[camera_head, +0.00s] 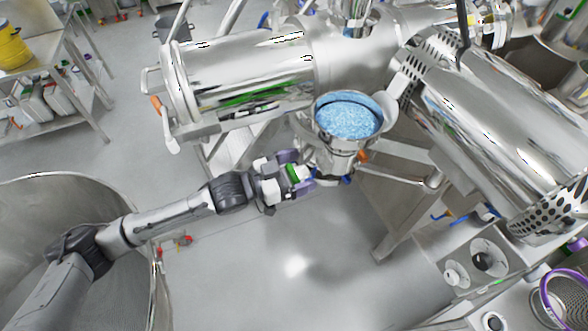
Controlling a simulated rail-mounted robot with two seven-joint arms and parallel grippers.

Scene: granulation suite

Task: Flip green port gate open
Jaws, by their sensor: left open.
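A small green piece (293,173) shows between the purple fingers of my left gripper (303,172), just left of the outlet under a steel hopper. It may be the green port gate, but I cannot tell its shape or position because the gripper hides most of it. My left gripper is open, with its fingers on either side of the green piece. I cannot tell whether they touch it. The steel hopper (338,147) above holds blue granules (348,117). My right gripper is not in view.
A large steel cylinder (240,75) with an orange handle (156,103) lies above the gripper. A big round vessel (90,183) is at lower left. The grey floor (270,270) below the gripper is clear.

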